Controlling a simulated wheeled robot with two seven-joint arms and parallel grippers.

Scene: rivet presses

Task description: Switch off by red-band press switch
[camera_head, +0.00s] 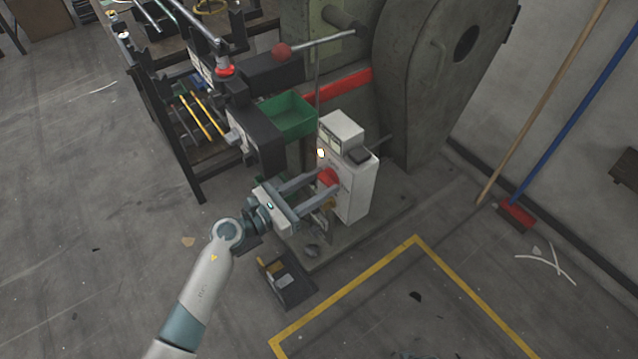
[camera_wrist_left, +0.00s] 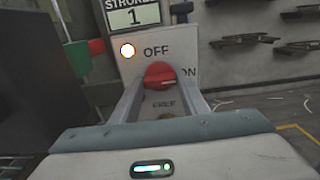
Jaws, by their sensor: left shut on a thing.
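The press (camera_head: 408,75) is large and grey-green, with a red band (camera_head: 338,85) across its body. A white switch box (camera_head: 357,190) stands at its front. The red rotary switch (camera_head: 327,177) is on the box face and also shows in the left wrist view (camera_wrist_left: 160,75), below the word OFF and left of ON. A round lamp (camera_wrist_left: 127,50) beside OFF glows white. My left gripper (camera_head: 322,185) is shut on the red switch, one finger on each side. My right gripper is in neither view.
A counter (camera_wrist_left: 135,15) above the switch reads STROKES 1. A green bin (camera_head: 288,115) and a black-framed bench (camera_head: 165,110) stand to the left. A dark tray (camera_head: 290,290) lies on the floor near my left arm. A broom (camera_head: 545,100) leans at the right wall.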

